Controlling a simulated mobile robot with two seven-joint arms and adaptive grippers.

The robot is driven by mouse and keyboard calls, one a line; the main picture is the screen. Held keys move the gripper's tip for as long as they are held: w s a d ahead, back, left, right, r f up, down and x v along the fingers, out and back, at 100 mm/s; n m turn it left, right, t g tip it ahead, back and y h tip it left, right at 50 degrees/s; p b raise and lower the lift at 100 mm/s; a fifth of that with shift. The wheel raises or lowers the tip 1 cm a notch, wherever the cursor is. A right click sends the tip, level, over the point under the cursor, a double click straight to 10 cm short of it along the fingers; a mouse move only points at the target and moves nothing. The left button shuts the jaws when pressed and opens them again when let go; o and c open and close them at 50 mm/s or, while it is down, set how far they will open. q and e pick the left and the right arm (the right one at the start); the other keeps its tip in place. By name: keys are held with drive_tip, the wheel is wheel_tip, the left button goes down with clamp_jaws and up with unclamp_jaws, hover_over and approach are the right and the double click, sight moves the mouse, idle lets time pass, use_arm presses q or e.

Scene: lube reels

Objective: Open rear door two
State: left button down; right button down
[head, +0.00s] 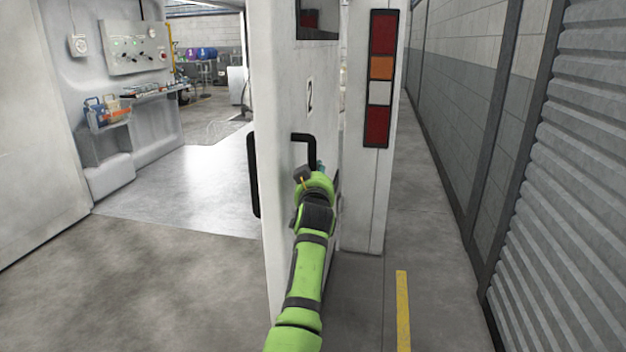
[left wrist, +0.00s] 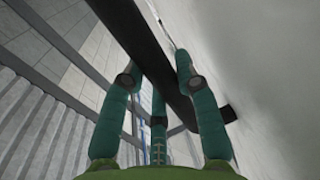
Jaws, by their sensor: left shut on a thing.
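Rear door two (head: 283,215) is a white panel marked with a 2. It stands swung out, seen at a steep angle, with the vehicle's interior open to its left. Its black handle (head: 303,138) is on the face towards my arm. My left gripper (head: 319,170) is at this handle, largely hidden behind my green wrist. In the left wrist view, the teal fingers of my left gripper (left wrist: 158,78) are closed around the black handle bar (left wrist: 150,45), with the white door surface (left wrist: 265,75) beside it. My right gripper is not in view.
A white post with a red, orange and white light strip (head: 380,80) stands right of the door. A corrugated shutter (head: 575,190) and block wall line the right side. A control panel (head: 137,47) and tool shelf are inside at left. Floor (head: 150,290) left of the door is clear.

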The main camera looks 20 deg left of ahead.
sight(315, 144)
use_arm(q)
drive_tip(key=shift+d+r, duration=0.2)
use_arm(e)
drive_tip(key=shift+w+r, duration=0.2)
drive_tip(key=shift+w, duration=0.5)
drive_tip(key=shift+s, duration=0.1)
use_arm(q)
drive_tip(key=c, duration=0.9)
unclamp_jaws()
drive_tip(key=shift+w+f, duration=0.1)
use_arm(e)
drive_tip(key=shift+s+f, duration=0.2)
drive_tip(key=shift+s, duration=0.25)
use_arm(q)
drive_tip(key=shift+f, duration=0.1)
wheel_tip(315, 144, up, 10)
drive_tip(key=shift+r, duration=0.1)
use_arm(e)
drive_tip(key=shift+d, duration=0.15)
